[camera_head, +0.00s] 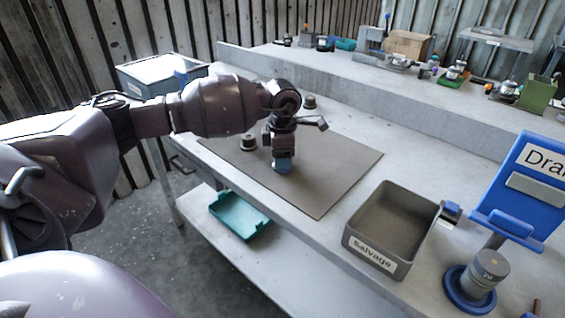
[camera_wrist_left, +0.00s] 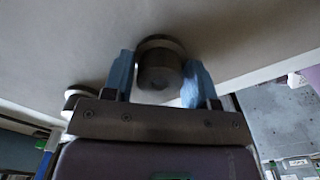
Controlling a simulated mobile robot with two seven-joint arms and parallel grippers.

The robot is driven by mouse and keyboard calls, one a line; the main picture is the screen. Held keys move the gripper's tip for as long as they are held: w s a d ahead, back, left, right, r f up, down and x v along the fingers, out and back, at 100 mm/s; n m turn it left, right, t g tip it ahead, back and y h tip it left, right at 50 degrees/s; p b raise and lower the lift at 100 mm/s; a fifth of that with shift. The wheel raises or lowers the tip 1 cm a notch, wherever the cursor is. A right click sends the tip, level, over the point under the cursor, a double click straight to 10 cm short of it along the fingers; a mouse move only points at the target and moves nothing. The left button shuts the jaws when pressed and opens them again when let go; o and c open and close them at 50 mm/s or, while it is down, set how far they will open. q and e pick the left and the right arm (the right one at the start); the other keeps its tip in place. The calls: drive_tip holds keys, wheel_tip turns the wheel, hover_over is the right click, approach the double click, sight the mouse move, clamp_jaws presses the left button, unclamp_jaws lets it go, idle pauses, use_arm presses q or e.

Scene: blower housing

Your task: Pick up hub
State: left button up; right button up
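My left gripper (camera_head: 283,165) points down over the dark mat, its blue fingertips low near the mat. In the left wrist view a dark round hub (camera_wrist_left: 160,68) with a wider pale-edged flange stands between the blue fingers of the left gripper (camera_wrist_left: 160,85). The fingers are apart, one on each side of it, with little room; contact is not clear. In the head view this hub is hidden by the gripper. A similar round part (camera_head: 248,141) stands on the mat to the left, and another (camera_head: 309,101) farther back. My right gripper is not in view.
The grey mat (camera_head: 325,192) lies on the workbench. A Salvage bin (camera_head: 375,257) stands at the front right, near a blue stand (camera_head: 530,185) and a grey cylinder on a blue base (camera_head: 487,268). A grey-blue crate (camera_head: 135,85) is at the back left.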

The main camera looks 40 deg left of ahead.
use_arm(q)
drive_tip(key=c, duration=0.7)
drive_tip(key=shift+o, duration=0.2)
drive_tip(key=shift+r, duration=0.1)
drive_tip(key=shift+r, duration=0.25)
wheel_tip(320, 180, up, 19)
drive_tip(key=p, duration=0.2)
drive_tip(key=shift+r, duration=0.15)
